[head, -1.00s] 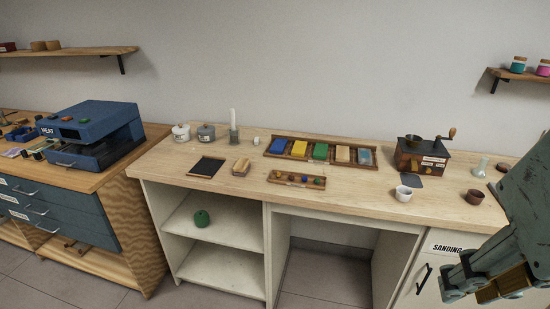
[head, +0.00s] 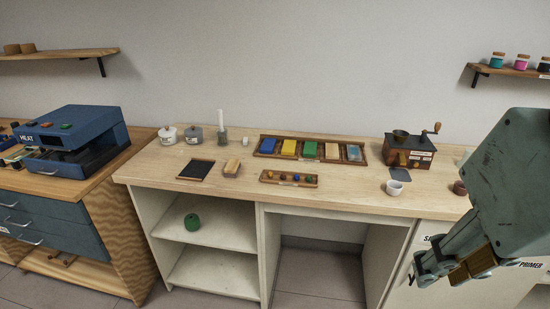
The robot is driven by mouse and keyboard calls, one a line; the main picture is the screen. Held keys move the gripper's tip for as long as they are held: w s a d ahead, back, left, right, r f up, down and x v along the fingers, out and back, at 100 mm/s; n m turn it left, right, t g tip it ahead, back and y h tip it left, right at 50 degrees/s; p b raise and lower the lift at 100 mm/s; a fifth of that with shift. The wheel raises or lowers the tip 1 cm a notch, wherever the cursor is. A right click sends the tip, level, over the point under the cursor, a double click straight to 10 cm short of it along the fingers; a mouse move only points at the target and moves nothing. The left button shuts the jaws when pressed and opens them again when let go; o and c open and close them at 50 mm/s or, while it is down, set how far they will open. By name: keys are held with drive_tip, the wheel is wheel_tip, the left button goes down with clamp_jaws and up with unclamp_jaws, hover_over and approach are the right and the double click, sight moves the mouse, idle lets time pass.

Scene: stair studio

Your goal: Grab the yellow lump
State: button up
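My gripper (head: 433,273) is at the lower right, in front of the bench and well apart from both trays. A brown piece shows by its fingers; I cannot tell whether it is held or part of the gripper.
A white cup (head: 394,188) and a grinder (head: 410,152) stand right of the trays. The bench front strip is mostly clear.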

drive_tip(key=w+a+r+n+g+p, duration=0.1)
drive_tip(key=w+a+r+n+p, duration=0.2)
drive_tip(key=w, duration=0.6)
drive_tip(key=w+r+n+p, duration=0.1)
drive_tip(key=w+r+p, duration=0.1)
drive_tip(key=w+r, duration=0.5)
drive_tip(key=n+g+p, duration=0.3)
drive_tip(key=n+p, duration=0.9)
drive_tip(key=p, duration=0.3)
hover_over(270, 175)
wheel_tip(270, 175, down, 22)
drive_tip(key=shift+w+d+f, duration=0.1)
drive_tip(key=shift+w+f, duration=0.2)
drive_tip(key=shift+w, duration=0.15)
drive_tip(key=shift+f, duration=0.1)
drive_tip(key=shift+f, duration=4.2)
drive_tip(key=shift+f, duration=0.1)
